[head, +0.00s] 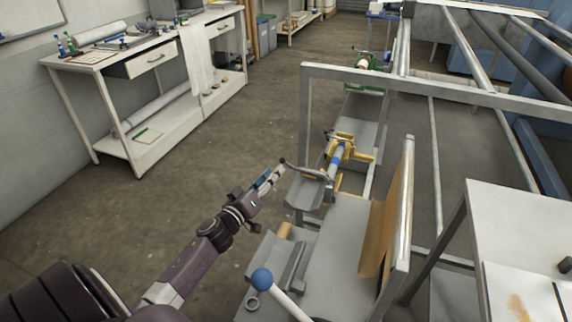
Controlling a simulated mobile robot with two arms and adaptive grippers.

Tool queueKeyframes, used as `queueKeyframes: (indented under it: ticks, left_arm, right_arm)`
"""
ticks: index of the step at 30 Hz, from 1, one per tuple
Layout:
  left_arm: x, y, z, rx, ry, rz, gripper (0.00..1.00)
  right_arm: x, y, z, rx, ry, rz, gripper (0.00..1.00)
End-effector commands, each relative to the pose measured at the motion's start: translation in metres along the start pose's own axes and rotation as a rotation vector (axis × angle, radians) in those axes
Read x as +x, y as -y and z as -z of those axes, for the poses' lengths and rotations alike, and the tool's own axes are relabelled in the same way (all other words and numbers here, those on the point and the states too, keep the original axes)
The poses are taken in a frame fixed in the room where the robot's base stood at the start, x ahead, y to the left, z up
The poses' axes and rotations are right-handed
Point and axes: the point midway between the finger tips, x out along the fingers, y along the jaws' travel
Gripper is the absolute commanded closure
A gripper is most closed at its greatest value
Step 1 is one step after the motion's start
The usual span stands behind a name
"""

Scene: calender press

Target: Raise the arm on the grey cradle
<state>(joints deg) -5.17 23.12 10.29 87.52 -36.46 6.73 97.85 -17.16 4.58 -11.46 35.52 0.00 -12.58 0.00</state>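A grey cradle (304,191) stands on the near part of the press frame, in the middle of the head view. A dark bar, which looks like its arm (305,171), lies across its top at a slight slope. My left gripper (277,174) reaches in from lower left, its fingertips close to the bar's left end. I cannot tell whether they touch it. The fingers look close together, and whether they hold anything is unclear. My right gripper is not in view.
A yellow cradle (345,141) with a blue roller end and a green cradle (366,86) stand farther back. A metal rail (440,90) crosses above. A white workbench (150,62) stands left; the floor between is clear.

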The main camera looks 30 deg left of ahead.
Motion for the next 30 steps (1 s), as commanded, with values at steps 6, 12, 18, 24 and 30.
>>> queueKeyframes:
  ticks: [6, 12, 18, 24, 30]
  left_arm:
    - [0.029, -0.001, 0.002, 0.0, -0.002, 0.0, 0.69]
    - [0.056, -0.001, 0.001, 0.0, -0.001, 0.0, 0.69]
    - [0.071, -0.001, 0.001, 0.0, 0.0, 0.0, 0.69]
    - [0.074, -0.001, 0.001, 0.0, 0.001, 0.0, 0.69]
    - [0.074, -0.001, 0.001, 0.0, 0.001, 0.0, 0.76]
  right_arm:
    - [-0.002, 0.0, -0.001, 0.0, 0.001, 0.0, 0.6]
    - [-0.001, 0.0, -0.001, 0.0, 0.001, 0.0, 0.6]
    - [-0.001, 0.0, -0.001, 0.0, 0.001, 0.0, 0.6]
    - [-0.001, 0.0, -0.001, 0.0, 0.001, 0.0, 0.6]
    - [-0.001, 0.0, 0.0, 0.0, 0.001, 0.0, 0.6]
